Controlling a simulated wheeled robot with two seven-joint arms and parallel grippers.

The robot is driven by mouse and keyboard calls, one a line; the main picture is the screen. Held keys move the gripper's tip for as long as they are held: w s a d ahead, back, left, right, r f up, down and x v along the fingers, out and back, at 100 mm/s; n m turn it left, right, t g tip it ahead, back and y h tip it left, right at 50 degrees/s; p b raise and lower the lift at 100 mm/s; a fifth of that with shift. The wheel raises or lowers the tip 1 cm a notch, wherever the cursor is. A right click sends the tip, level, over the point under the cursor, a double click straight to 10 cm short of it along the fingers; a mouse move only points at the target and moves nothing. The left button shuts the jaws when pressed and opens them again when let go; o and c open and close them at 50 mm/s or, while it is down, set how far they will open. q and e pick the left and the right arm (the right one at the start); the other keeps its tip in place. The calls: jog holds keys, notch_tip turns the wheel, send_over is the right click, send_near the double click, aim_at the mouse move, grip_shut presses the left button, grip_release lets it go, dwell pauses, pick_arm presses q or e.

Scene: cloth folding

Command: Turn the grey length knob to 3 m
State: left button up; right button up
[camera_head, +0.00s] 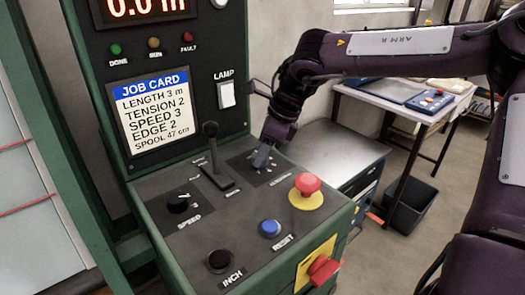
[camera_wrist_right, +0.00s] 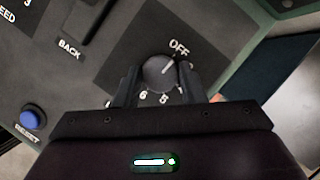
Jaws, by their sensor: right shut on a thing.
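The grey length knob (camera_wrist_right: 158,76) sits on a dark square plate of the sloping console, between the two fingers of my right gripper (camera_wrist_right: 158,82) in the right wrist view. The fingers are shut on its sides. Its white pointer line points up and right, roughly toward the OFF mark (camera_wrist_right: 179,47). In the head view my right gripper (camera_head: 263,157) reaches down onto the plate (camera_head: 246,168) and hides most of the knob. My left gripper is not in view.
The job card (camera_head: 151,110) reads length 3 m. The red display (camera_head: 145,8) reads 0.0 m. A black lever (camera_head: 212,150) stands left of my gripper. The red mushroom button (camera_head: 306,184), blue reset button (camera_head: 269,228) and speed knob (camera_head: 178,203) are nearer the front.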

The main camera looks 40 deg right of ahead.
jog(key=m+h+b, duration=0.1)
jog(key=m, duration=0.1)
jog(key=shift+a+m+t, duration=0.1)
jog(key=shift+m+t, duration=0.3)
jog(key=m+h+b, duration=0.1)
jog(key=m, duration=0.2)
pick_arm(q)
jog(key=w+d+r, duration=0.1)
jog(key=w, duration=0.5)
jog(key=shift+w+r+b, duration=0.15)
jog(key=shift+b, duration=0.2)
pick_arm(e)
jog(key=shift+a+m+t+h, duration=0.1)
jog(key=shift+m+t+h, duration=0.3)
jog(key=shift+m, duration=0.7)
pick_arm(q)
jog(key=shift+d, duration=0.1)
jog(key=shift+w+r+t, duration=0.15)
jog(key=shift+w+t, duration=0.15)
pick_arm(e)
jog(key=o, duration=0.9)
jog(key=shift+c, duration=0.2)
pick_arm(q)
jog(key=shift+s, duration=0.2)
pick_arm(e)
jog(key=shift+o, duration=0.6)
